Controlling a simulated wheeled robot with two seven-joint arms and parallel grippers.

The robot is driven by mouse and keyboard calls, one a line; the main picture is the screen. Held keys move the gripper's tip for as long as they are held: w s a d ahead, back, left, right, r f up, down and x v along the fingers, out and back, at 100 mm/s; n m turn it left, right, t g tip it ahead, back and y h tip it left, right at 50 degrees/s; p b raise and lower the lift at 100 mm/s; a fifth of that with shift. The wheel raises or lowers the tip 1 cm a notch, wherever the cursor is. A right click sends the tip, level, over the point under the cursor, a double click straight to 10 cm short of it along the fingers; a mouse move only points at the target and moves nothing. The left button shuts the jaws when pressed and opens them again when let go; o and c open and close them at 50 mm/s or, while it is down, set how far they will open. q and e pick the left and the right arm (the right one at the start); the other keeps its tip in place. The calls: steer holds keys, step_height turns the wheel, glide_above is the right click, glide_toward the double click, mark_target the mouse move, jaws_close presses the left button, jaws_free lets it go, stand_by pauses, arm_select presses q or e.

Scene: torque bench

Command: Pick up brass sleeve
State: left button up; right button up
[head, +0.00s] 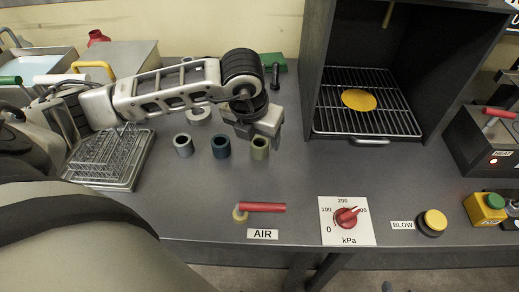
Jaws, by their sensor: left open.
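The brass sleeve (259,149) is an olive-gold hollow cylinder standing upright on the grey bench, at the right end of a row of sleeves. My left gripper (263,132) is open just above and behind it in the picture, and its fingers partly overlap the sleeve's upper edge. Whether a finger touches the sleeve I cannot tell. A dark teal sleeve (221,148) and a grey sleeve (183,146) stand to its left. My right gripper is not in view.
A pale ring-shaped part (199,117) lies behind the row, under my left arm. A wire basket tray (105,160) is at left. An open dark oven with a wire rack (345,120) stands at right. The red AIR lever (262,208) and kPa dial panel (346,221) line the front.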

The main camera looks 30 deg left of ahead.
mark_target(260, 142)
arm_select(q)
steer(key=b+x, duration=0.1)
steer(key=x, duration=0.3)
steer(key=shift+b, duration=0.4)
steer(key=shift+r, duration=0.1)
steer(key=shift+w, duration=0.1)
steer(key=c, duration=1.3)
